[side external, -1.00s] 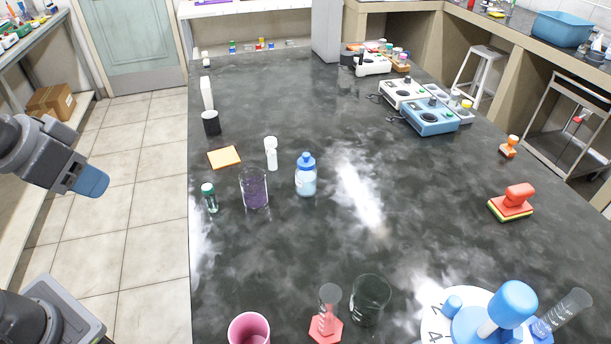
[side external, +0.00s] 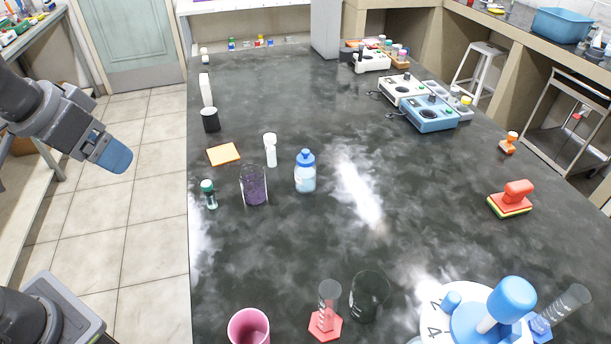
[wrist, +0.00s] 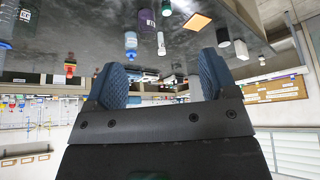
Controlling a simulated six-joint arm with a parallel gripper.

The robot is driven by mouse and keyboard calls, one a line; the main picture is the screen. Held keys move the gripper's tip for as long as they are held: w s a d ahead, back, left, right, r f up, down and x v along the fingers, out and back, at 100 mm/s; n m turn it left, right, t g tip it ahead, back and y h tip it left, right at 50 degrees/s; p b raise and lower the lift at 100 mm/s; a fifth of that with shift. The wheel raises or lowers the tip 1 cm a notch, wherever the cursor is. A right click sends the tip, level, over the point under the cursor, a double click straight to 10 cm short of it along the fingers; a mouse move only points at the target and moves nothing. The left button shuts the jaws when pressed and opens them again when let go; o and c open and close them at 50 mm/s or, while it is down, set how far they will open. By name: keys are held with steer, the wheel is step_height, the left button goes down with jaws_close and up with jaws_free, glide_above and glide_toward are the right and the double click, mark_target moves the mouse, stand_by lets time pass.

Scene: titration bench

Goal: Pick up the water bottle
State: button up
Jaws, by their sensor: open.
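The water bottle (side external: 305,175) is pale with a blue cap and stands upright on the dark bench. In the wrist view, where the scene looks upside down, the water bottle (wrist: 131,42) shows near the top, left of centre. My gripper (side external: 117,155) is off the left side of the bench in the side view, well away from the bottle. In the wrist view my gripper (wrist: 164,76) has its two blue fingers apart with nothing between them.
A beaker of purple liquid (side external: 253,188) and a small green-capped vial (side external: 209,194) stand left of the bottle. A white bottle (side external: 270,151) and an orange square (side external: 223,154) are close behind. A pink cup (side external: 248,328) stands in front.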

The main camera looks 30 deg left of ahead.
steer(key=w+d+r+g, duration=0.1)
steer(key=w+d+r, duration=0.15)
steer(key=w, duration=0.85)
steer(key=g, duration=0.1)
glide_toward(304, 152)
steer(key=x, duration=0.7)
steer(key=shift+d+f, duration=0.1)
steer(key=shift+f, duration=0.05)
steer(key=shift+x, duration=2.8)
steer(key=shift+c, duration=0.4)
jaws_close()
